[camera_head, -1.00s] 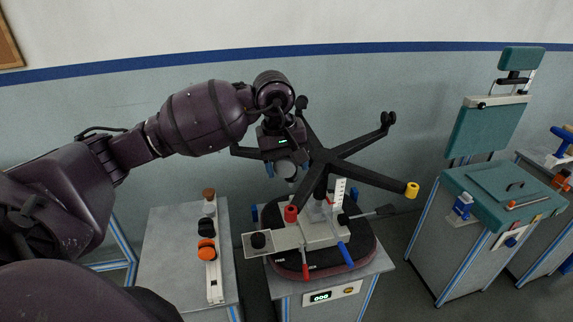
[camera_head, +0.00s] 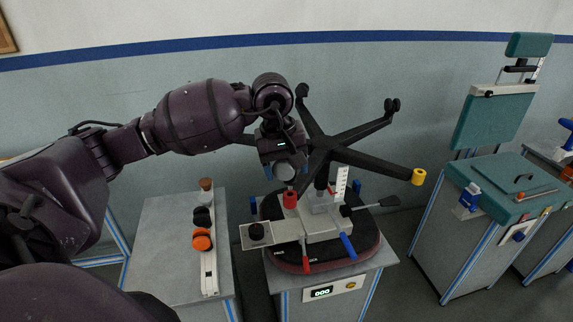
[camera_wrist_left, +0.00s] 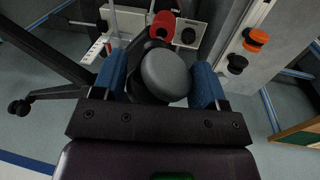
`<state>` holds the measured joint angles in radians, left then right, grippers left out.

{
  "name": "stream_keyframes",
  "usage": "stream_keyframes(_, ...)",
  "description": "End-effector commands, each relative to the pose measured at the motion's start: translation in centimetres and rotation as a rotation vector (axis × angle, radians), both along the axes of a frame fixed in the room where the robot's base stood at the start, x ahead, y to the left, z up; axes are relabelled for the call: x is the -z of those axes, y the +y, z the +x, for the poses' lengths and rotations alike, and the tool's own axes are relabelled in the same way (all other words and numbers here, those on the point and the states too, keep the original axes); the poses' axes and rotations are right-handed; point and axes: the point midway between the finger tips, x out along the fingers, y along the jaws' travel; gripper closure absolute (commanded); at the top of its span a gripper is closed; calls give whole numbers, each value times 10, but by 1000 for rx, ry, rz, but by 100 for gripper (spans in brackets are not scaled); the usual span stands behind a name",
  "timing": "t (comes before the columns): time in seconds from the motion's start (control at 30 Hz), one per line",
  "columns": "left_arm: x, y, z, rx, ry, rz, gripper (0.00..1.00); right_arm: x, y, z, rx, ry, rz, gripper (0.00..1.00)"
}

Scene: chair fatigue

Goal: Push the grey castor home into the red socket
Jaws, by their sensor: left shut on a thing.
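The grey castor (camera_head: 285,171) is held between the blue fingers of my left gripper (camera_head: 286,174). In the left wrist view its round grey face (camera_wrist_left: 166,74) fills the space between the fingers of the gripper (camera_wrist_left: 161,72). The red socket (camera_head: 290,199) is at the end of a black leg of the upturned chair base (camera_head: 342,156), just below the castor. It also shows beyond the castor in the left wrist view (camera_wrist_left: 163,23). The castor's stem is hidden, and I cannot tell whether it has entered the socket. My right gripper is not in view.
A yellow socket (camera_head: 419,176) ends another leg. The base stands over a fixture (camera_head: 322,224) with red and blue levers. A side table (camera_head: 178,247) at left carries several knobs on a white rail. A teal-topped bench (camera_head: 500,185) stands at right.

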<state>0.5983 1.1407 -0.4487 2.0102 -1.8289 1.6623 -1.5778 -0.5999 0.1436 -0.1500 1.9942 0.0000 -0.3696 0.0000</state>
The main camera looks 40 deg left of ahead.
Motion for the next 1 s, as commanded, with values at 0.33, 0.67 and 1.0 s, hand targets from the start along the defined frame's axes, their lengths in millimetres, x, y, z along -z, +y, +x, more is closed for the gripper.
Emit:
stream_keyframes(0.33, -1, 0, 0, 0, -1, 0, 54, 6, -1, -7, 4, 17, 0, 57)
stream_keyframes(0.67, 0, 0, 0, 1, -2, 0, 54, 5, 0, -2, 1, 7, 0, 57)
stream_keyframes(1.0, 0, 0, 0, 5, -1, 0, 54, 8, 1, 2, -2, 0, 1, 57)
